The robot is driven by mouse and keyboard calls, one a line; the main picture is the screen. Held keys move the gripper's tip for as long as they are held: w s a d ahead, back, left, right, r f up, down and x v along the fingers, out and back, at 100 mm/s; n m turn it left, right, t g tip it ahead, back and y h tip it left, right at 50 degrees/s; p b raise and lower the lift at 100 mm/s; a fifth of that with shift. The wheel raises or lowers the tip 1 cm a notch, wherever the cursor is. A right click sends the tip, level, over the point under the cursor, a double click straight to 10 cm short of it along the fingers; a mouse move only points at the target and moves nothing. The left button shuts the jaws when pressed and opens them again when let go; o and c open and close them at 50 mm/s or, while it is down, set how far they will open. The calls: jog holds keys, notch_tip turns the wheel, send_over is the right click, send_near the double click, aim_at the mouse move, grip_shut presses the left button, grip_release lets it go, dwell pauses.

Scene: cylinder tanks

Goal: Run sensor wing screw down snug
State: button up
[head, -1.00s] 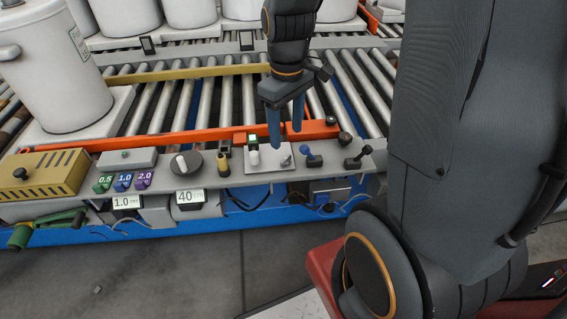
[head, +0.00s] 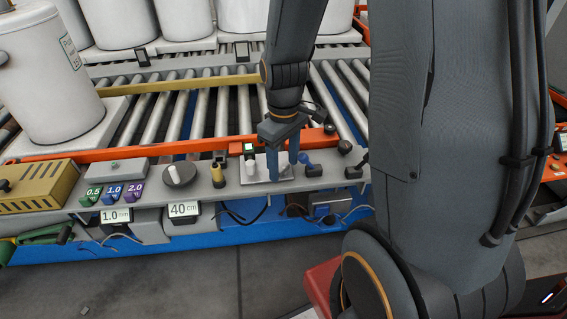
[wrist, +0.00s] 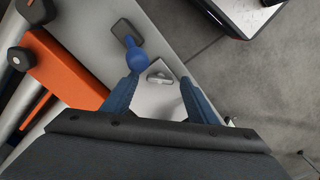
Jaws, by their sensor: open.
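The wing screw (wrist: 160,77) is a small grey winged piece on a pale plate (wrist: 158,102) in the wrist view. My gripper (wrist: 160,80) is open around it, with one blue finger on each side and a gap on both sides. The plate also shows in the head view (head: 262,184), on the front console. In the head view my gripper (head: 283,172) points down over the plate's right part. Its fingers hide the screw there. I cannot tell how far the screw is turned in.
A blue ball-headed lever (wrist: 137,60) stands close beside one finger; it also shows in the head view (head: 312,168). A black lever (head: 354,171) is farther right. An orange rail (head: 190,147) runs behind, before the rollers.

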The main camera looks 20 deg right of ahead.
jog(key=shift+c, duration=0.4)
jog(key=c, duration=1)
jog(key=shift+r+p, duration=0.1)
jog(key=shift+p, duration=0.2)
jog(key=shift+r+m+p, duration=0.1)
jog(key=shift+m+p, duration=0.8)
jog(key=shift+p, duration=0.2)
jog(key=m+p, duration=0.2)
jog(key=p, duration=0.1)
jog(key=shift+s, duration=0.1)
jog(key=m+p, duration=0.4)
jog(key=shift+s+f+m, duration=0.15)
jog(key=shift+f+m, duration=0.05)
jog(key=shift+m, duration=0.2)
